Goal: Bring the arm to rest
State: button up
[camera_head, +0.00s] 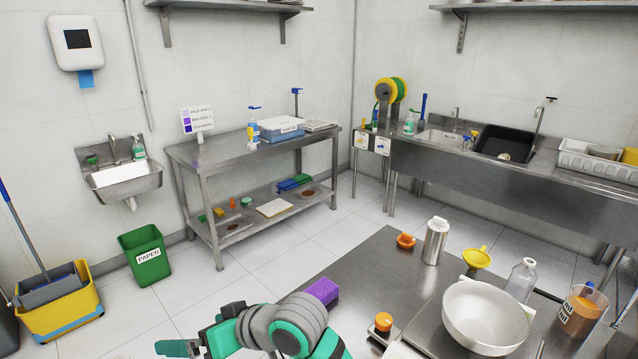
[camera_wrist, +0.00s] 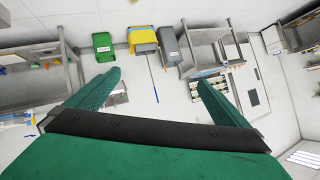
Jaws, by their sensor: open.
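My arm reaches in from the bottom of the head view, with grey and green links. My gripper (camera_head: 180,348) is at the lower left of its visible part, over the floor and left of the near steel table (camera_head: 372,262). In the wrist view my gripper (camera_wrist: 155,88) shows two green fingers spread wide apart. Nothing is between the fingers, and only the room lies beyond them. The gripper is open and touches nothing that I can see.
The near table holds a purple sponge (camera_head: 322,291), a white bowl (camera_head: 484,316), a steel bottle (camera_head: 435,241) and a yellow funnel (camera_head: 477,258). A green bin (camera_head: 146,254) and a yellow mop bucket (camera_head: 60,308) stand at left. The floor between is clear.

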jog(key=s+d+f+m+t+h, duration=0.4)
jog(key=d+f+m+t, duration=0.25)
jog(key=f, duration=0.25)
jog(key=s+d+f+m+t+h, duration=0.4)
jog(key=s+d+f+m+t, duration=0.15)
jog(key=f+m, duration=0.25)
jog(key=s+d+f+n+h, duration=0.1)
jog(key=s+d, duration=0.4)
jog(key=s, duration=0.7)
jog(key=s+d+f+n+h, duration=0.2)
jog(key=s+d+f+n, duration=0.2)
jog(key=s, duration=0.7)
jog(key=shift+s+d+g, duration=0.4)
jog(key=shift+d, duration=0.8)
jog(key=shift+n, duration=0.25)
jog(key=shift+c, duration=0.6)
